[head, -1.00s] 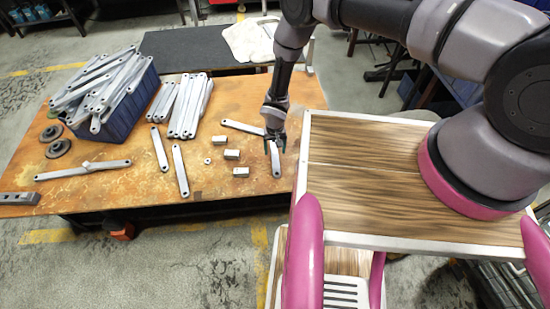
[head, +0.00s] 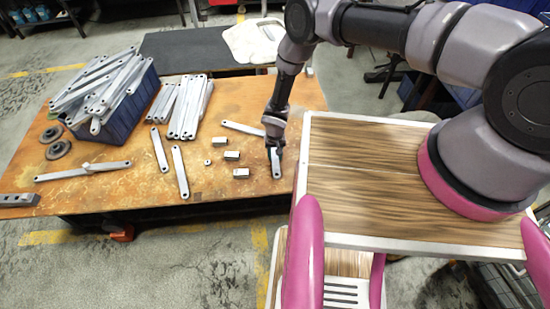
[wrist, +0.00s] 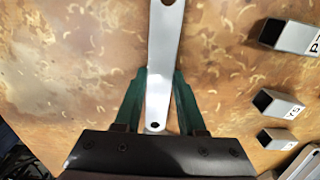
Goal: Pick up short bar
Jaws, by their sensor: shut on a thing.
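The short bar is a flat grey metal strip with rounded, holed ends, near the right side of the orange worktable. Its near end (head: 277,172) shows below my gripper (head: 275,151) in the head view. In the wrist view the bar (wrist: 164,60) runs from the top edge down between the two green fingers of my gripper (wrist: 159,88). The fingers are shut on its sides near one holed end. The upper end is cut off by that view. I cannot tell whether the bar is lifted off the table.
Another bar (head: 241,128) lies close to the left of my gripper. More bars (head: 181,172) lie further left, beside a blue crate (head: 122,108) heaped with bars. A wood-topped surface (head: 400,170) is at the right.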

